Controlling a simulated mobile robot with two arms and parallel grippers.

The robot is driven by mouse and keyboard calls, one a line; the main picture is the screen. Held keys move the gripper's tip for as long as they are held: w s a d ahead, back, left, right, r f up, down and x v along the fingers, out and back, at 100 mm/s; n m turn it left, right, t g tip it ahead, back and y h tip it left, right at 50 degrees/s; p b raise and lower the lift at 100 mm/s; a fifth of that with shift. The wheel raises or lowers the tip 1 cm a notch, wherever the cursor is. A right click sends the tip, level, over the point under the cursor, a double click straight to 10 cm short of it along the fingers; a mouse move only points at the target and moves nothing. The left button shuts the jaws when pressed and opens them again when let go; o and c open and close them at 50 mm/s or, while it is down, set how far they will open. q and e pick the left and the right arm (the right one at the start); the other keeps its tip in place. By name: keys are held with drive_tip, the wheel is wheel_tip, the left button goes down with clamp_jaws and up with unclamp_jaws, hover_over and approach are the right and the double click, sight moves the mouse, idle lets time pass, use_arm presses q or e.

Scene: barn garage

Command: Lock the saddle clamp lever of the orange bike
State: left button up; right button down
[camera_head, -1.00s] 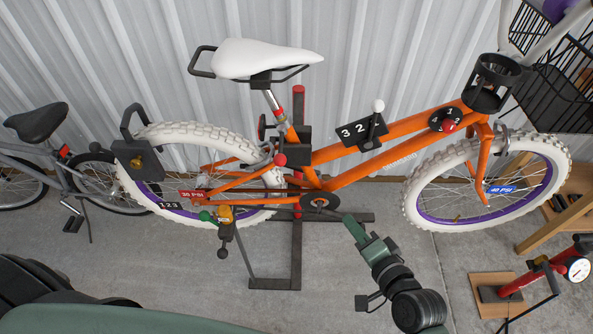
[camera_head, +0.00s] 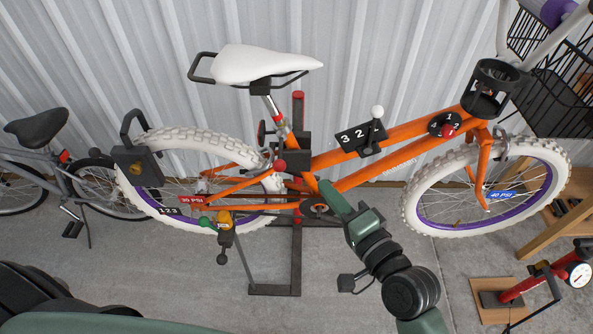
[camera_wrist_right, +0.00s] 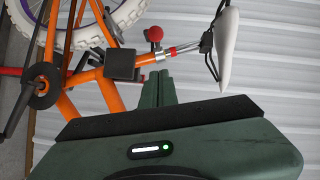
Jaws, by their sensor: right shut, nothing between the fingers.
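The orange bike (camera_head: 350,148) hangs on a stand, its white saddle (camera_head: 265,62) at the upper left. A red ball knob (camera_head: 281,165) shows beside the black clamp block of the frame. A black and red part (camera_head: 262,132) sits left of the seat post. In the right wrist view a red knob (camera_wrist_right: 153,34) stands by the seat post's red collar; I cannot tell the lever's position. My right gripper (camera_head: 325,188) is shut and empty, in front of the frame below the clamp block. Its fingers (camera_wrist_right: 158,88) point toward the seat post, apparently apart from the knob. My left gripper is not in view.
A black plate with digits and a white-knobbed lever (camera_head: 377,112) sits on the frame to the right. A lock box (camera_head: 137,162) hangs at the rear wheel. A red pump (camera_head: 525,280) stands lower right. A grey bike (camera_head: 40,155) is at the left.

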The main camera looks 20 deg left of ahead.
approach(281, 152)
drive_tip(key=w+d, duration=0.2)
drive_tip(key=a, duration=0.2)
drive_tip(key=a+p, duration=0.1)
drive_tip(key=a, duration=0.1)
drive_tip(key=shift+s+f, duration=0.2)
drive_tip(key=shift+f, duration=0.1)
drive_tip(key=shift+s, duration=0.1)
